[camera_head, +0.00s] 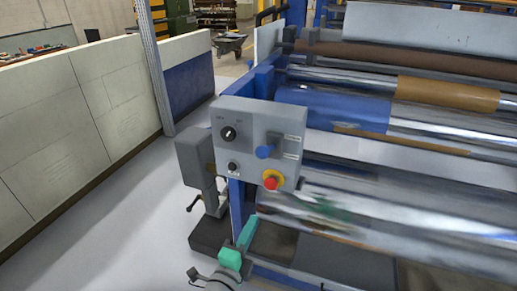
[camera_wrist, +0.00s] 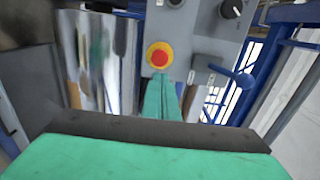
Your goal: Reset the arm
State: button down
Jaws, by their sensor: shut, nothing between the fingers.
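My gripper (camera_head: 250,220) is teal and sits low in the head view, just below the grey control panel (camera_head: 230,150). Its fingers point up toward the panel. In the wrist view the two teal fingers (camera_wrist: 161,78) lie together, shut and empty. A red button on a yellow ring (camera_head: 271,180) is at the panel's lower right. In the wrist view the button (camera_wrist: 159,56) shows just beyond the fingertips. In the head view a gap separates the fingertips from it.
The panel carries a blue lever (camera_head: 265,151) and a black knob (camera_head: 228,133). Shiny machine rollers (camera_head: 400,225) fill the right side. A pale wall (camera_head: 60,125) stands at the left, with clear grey floor (camera_head: 110,220) between it and the machine.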

jog(key=s+f+n+g+y, duration=0.2)
jog(key=s+f+n+y, duration=0.4)
jog(key=s+f+n, duration=0.95)
jog(key=s+d+n, duration=0.2)
jog(key=s+n, duration=0.1)
jog(key=s, duration=0.7)
jog(key=s+d+n, duration=0.1)
jog(key=s+n, duration=0.2)
jog(key=s, duration=0.8)
jog(key=shift+s+d, duration=0.25)
jog(key=shift+d, duration=0.1)
